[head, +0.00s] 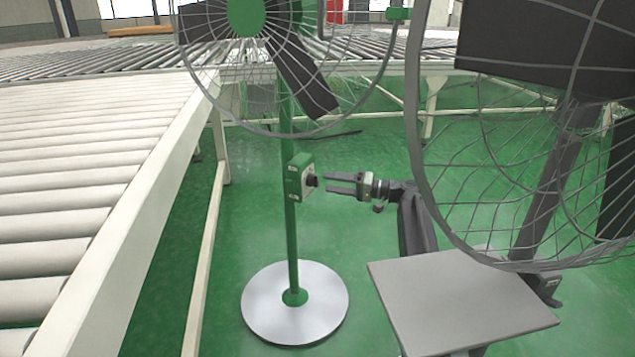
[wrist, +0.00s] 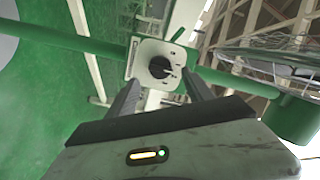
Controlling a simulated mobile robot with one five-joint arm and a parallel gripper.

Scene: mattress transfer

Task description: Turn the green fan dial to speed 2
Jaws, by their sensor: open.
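The green fan (head: 289,235) stands on a green pole with a round silver base. A small green control box (head: 298,174) with a pale face is fixed partway up the pole. The black dial (head: 311,181) sticks out of that face toward my gripper. My gripper (head: 328,183) is open and level with the dial, its fingertips just short of it. In the wrist view the dial (wrist: 160,68) sits between and beyond the two open fingers (wrist: 158,92), a little above their tips. The marks around the dial are too small to read.
A roller conveyor (head: 80,180) with a cream frame runs along the left, and another crosses the back. A second large fan cage (head: 500,150) stands close on the right. The green floor around the silver base (head: 262,318) is clear.

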